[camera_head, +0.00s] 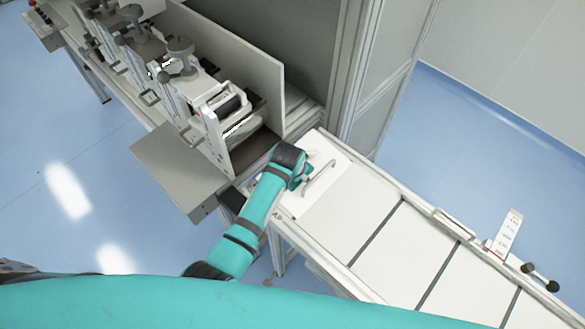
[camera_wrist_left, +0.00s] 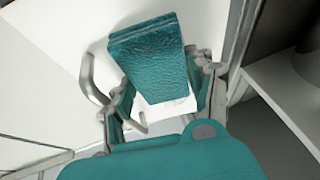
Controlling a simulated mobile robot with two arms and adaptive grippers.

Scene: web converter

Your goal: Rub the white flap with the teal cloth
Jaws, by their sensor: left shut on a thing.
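The teal cloth (camera_wrist_left: 152,58) is a thick folded pad with a textured face, seen large in the left wrist view. My left gripper (camera_wrist_left: 163,100) is shut on it, with one finger on each side. In the head view the same gripper (camera_head: 302,178) is over the near-left end of the white table, beside a curved handle. The white flap (camera_head: 325,149) is a flat white panel with this handle on it; it also shows behind the cloth in the wrist view (camera_wrist_left: 60,38). I cannot tell whether the cloth touches the flap. My right gripper is not in view.
The curved handle (camera_head: 319,178) rises close to my left gripper and also shows in the wrist view (camera_wrist_left: 91,82). A machine with rollers and knobs (camera_head: 228,108) stands to the left. The long white table (camera_head: 390,245) runs right, with a small labelled stand (camera_head: 506,233) at its edge.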

